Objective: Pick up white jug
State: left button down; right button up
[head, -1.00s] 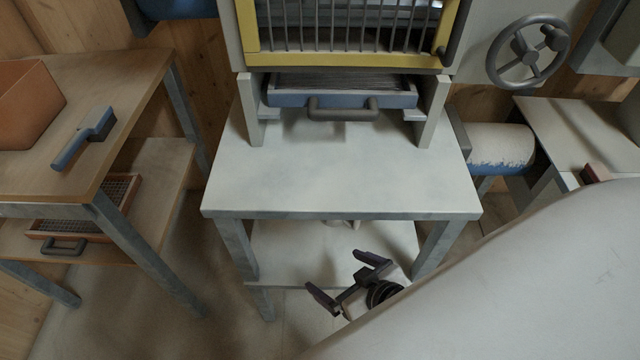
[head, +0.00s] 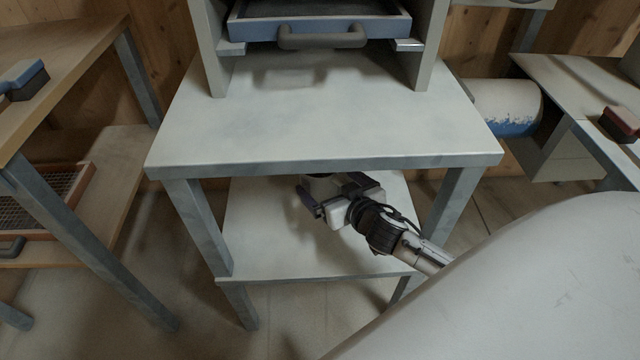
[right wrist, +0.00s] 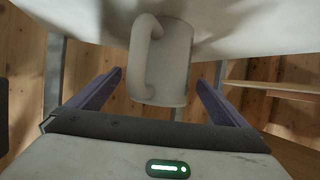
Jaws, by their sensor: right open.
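The white jug (right wrist: 174,65) shows in the right wrist view, with its handle on the left side. It looks inverted there, its base against the pale shelf surface at the top of the picture. My right gripper (right wrist: 160,80) is open, with one finger on each side of the jug and small gaps showing. In the head view my right gripper (head: 331,187) reaches over the lower shelf, under the table top. My left gripper is not in view.
The table top (head: 300,130) overhangs the lower shelf (head: 262,245) closely above my right gripper. Grey legs (head: 200,225) stand at the sides. A blue tray with a handle (head: 322,38) is above the table. A wooden bench (head: 60,60) stands at left.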

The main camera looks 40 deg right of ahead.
jog(key=b+x, duration=0.2)
jog(key=x, duration=0.3)
jog(key=shift+w+a+f, duration=0.1)
jog(key=shift+a+f, duration=0.05)
jog(key=shift+f, duration=0.15)
jog(key=c, duration=1.4)
jog(key=shift+r, duration=0.15)
jog(key=shift+c, duration=0.9)
